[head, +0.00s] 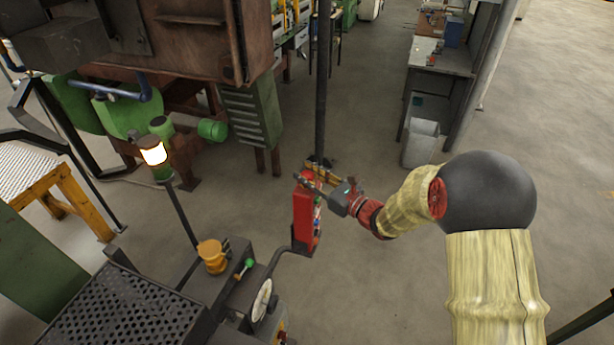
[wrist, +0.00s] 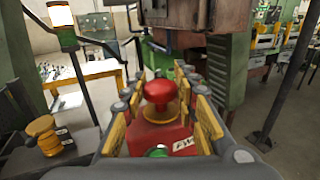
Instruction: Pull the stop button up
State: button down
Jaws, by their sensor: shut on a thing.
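The stop button is a red mushroom head (wrist: 158,92) on a red control box, seen in the middle of the wrist view. In the head view the red box (head: 304,215) stands upright at the centre. My gripper (wrist: 160,100) has its yellow-padded fingers on both sides of the button and is shut on it. A green button (wrist: 157,153) shows lower on the box in the wrist view.
A dark post (head: 321,90) rises just behind the box. A machine with a perforated top (head: 110,305), a lit lamp (head: 152,151) and a yellow knob (head: 212,254) stands at left. A grey bin (head: 421,143) stands at upper right. The floor right of the box is clear.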

jog(key=c, duration=1.4)
grip_release()
jog(key=shift+r, duration=0.2)
jog(key=shift+d, duration=0.1)
jog(key=v, duration=1.2)
